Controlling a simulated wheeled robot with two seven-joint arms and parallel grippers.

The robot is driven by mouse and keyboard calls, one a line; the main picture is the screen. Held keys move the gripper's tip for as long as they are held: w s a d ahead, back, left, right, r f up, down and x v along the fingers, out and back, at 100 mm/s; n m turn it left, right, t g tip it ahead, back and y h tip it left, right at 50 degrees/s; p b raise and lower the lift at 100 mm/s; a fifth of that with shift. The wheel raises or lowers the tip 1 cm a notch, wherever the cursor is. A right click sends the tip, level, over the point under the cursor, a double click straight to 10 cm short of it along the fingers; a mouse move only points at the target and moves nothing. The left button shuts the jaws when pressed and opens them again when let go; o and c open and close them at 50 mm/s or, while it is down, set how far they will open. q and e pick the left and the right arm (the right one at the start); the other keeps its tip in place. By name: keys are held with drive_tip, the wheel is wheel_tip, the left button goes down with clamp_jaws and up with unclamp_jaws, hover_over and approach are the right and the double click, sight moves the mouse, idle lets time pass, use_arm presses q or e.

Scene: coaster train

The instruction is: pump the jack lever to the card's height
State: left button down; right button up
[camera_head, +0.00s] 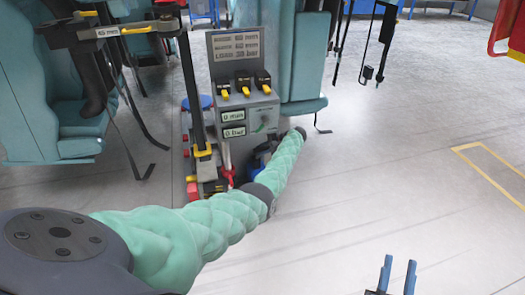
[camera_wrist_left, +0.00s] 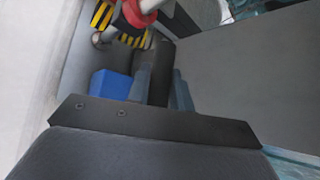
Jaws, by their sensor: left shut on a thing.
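The grey control box (camera_head: 240,85) has two small readouts (camera_head: 233,123), which look like "0 mm" and "0 bar". My left gripper (camera_wrist_left: 161,88) is shut on a dark bar, apparently the jack lever (camera_wrist_left: 164,55), low beside the box. In the head view my green-sleeved arm hides most of that hold. A white post with a red collar (camera_wrist_left: 138,14) stands just beyond. My right gripper (camera_head: 397,275) is open and empty at the bottom right.
A blue block (camera_wrist_left: 110,85) sits just left of the left fingers. Yellow-black striping (camera_wrist_left: 122,28) lies beyond. Teal seats (camera_head: 50,110) flank the box. A yellow floor outline (camera_head: 490,172) lies at right; the floor between is clear.

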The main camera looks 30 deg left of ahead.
use_arm(q)
drive_tip(key=c, duration=1.3)
unclamp_jaws()
drive_tip(key=shift+o, duration=0.2)
drive_tip(key=shift+w+d+r, duration=0.15)
drive_tip(key=shift+d+r, duration=0.1)
drive_tip(key=shift+d, duration=0.05)
drive_tip(key=p+v, duration=0.1)
drive_tip(key=v, duration=0.5)
drive_tip(key=shift+d, duration=0.1)
drive_tip(key=shift+w+d+r, duration=0.1)
drive_tip(key=shift+d+r, duration=0.15)
drive_tip(key=shift+d, duration=0.05)
use_arm(e)
wheel_tip(320, 180, down, 12)
drive_tip(key=w+a+g+h, duration=0.1)
drive_tip(key=w+g, duration=0.1)
drive_tip(key=g, duration=0.2)
drive_tip(key=shift+r, duration=0.1)
